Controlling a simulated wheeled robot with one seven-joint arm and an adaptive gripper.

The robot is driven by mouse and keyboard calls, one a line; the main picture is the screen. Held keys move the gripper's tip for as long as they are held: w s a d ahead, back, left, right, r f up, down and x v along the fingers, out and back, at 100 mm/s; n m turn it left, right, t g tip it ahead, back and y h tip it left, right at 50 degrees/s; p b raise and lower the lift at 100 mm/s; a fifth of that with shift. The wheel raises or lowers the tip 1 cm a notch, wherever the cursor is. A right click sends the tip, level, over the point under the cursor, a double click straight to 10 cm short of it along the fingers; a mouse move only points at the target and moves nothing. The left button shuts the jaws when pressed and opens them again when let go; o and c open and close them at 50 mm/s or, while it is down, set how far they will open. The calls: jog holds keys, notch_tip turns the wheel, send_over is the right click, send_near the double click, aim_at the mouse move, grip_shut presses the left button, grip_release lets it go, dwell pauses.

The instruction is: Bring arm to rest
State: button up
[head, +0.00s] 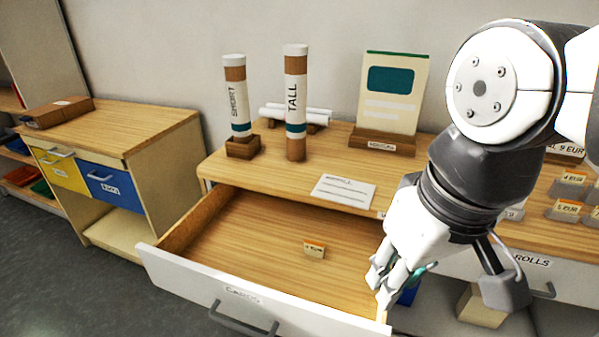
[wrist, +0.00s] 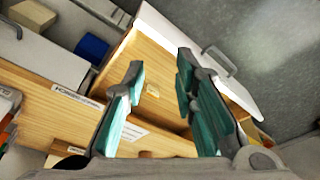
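My gripper (head: 397,283) hangs at the right end of an open drawer (head: 230,240) in the head view. In the wrist view my gripper (wrist: 160,95) has its two teal-padded fingers spread apart, with nothing between them. The drawer also shows in the wrist view (wrist: 160,50), beyond the fingertips. A small price tag (head: 314,248) lies on the drawer floor. My arm comes down from the upper right of the head view.
Price tags (head: 565,207) stand at right. A side cabinet (head: 150,135) is at left. Open floor (head: 70,270) lies lower left.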

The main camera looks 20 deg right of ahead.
jog(key=shift+s+f+m, duration=0.25)
jog(key=shift+s+m, duration=0.05)
jog(key=shift+s, duration=0.6)
notch_tip(320, 180, up, 9)
jog(key=t+p, duration=0.2)
jog(key=p, duration=0.5)
jog(key=shift+p, duration=0.3)
jog(key=shift+w+d, duration=0.1)
